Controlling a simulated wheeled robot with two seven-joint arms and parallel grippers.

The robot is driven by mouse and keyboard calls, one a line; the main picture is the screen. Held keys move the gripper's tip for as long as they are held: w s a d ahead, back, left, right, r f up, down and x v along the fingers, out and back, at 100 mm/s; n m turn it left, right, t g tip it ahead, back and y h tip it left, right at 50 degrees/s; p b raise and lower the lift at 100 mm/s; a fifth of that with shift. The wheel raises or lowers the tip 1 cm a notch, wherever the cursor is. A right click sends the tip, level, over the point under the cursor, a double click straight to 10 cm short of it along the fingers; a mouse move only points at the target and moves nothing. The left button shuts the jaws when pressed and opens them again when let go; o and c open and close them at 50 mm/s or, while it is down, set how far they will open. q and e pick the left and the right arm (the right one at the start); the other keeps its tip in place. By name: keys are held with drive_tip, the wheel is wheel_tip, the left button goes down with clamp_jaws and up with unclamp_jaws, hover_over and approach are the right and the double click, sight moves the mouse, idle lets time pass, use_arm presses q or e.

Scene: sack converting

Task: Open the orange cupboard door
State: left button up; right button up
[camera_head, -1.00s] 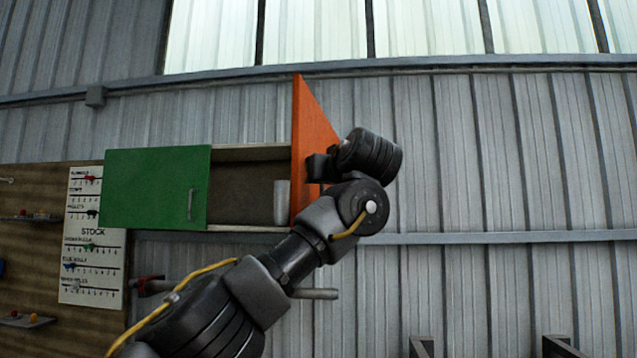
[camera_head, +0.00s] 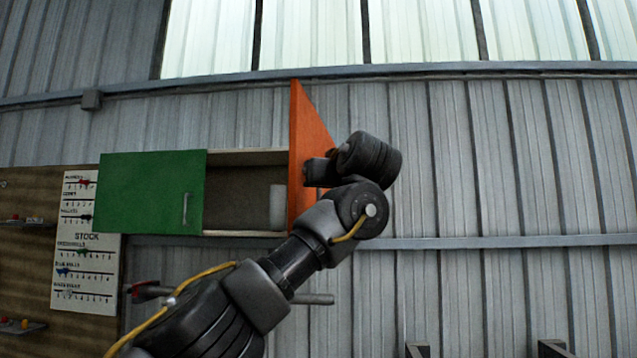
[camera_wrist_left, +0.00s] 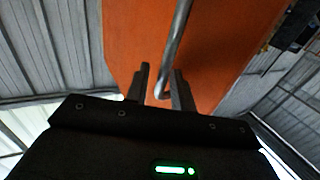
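The orange cupboard door (camera_head: 307,125) stands swung well out from the cupboard (camera_head: 232,190) at its right side, showing its outer face. Its metal bar handle (camera_wrist_left: 176,45) runs down the orange panel in the left wrist view. My left gripper (camera_wrist_left: 162,88) is at the handle's lower end. Its two fingers are apart, one on each side of the bar, with a visible gap on the left. In the head view, my left gripper (camera_head: 318,171) is at the door's outer face and my wrist hides the handle. My right gripper is not in view.
A green door panel (camera_head: 150,193) with its own handle covers the cupboard's left part. A light grey cylindrical item (camera_head: 277,207) stands inside at the right. A stock board (camera_head: 75,240) hangs at the left. The ribbed wall right of the door is clear.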

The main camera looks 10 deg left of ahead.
use_arm(q)
drive_tip(key=b+v, duration=0.5)
drive_tip(key=v, duration=0.5)
